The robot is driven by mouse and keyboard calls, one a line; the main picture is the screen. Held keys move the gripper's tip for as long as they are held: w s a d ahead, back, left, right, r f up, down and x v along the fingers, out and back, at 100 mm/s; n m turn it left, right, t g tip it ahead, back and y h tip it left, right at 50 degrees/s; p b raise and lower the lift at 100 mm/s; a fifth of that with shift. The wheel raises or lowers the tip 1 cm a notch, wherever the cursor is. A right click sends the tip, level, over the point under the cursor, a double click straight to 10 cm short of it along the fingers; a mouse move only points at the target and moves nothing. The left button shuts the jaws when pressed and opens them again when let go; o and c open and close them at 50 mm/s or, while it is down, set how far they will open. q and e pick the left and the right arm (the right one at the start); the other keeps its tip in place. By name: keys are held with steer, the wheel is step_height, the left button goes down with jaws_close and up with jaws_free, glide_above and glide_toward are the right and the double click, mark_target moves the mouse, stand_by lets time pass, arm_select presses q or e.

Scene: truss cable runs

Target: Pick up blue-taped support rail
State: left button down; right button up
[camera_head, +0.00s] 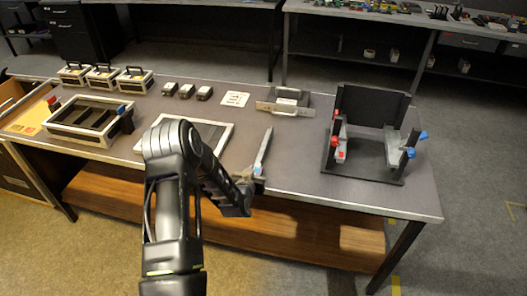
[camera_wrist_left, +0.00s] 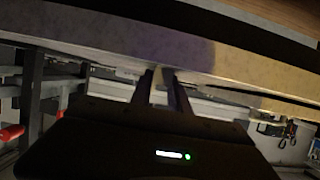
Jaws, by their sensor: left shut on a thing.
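The support rail (camera_head: 263,150) is a long, narrow grey piece with a blue tape mark (camera_head: 258,171) near its lower end. My left gripper (camera_head: 249,184) is shut on it at the table's front edge, near the blue mark. In the head view the rail slants up and slightly right from the gripper. Whether it touches the tabletop is hard to tell. In the left wrist view my left gripper's fingers (camera_wrist_left: 161,91) are close together with a pale piece between them; the picture is dark. My right gripper is in neither view.
A black fixture (camera_head: 345,165) with grey rails and red and blue ends stands at the right. A pale-rimmed tray (camera_head: 229,130) lies behind my left arm. A bracket (camera_head: 284,107), small blocks and handled boxes stand farther back. Tabletop (camera_head: 300,165) between rail and fixture is clear.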

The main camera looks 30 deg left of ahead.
arm_select(q)
steer(key=shift+r, duration=0.15)
stand_by(0.5)
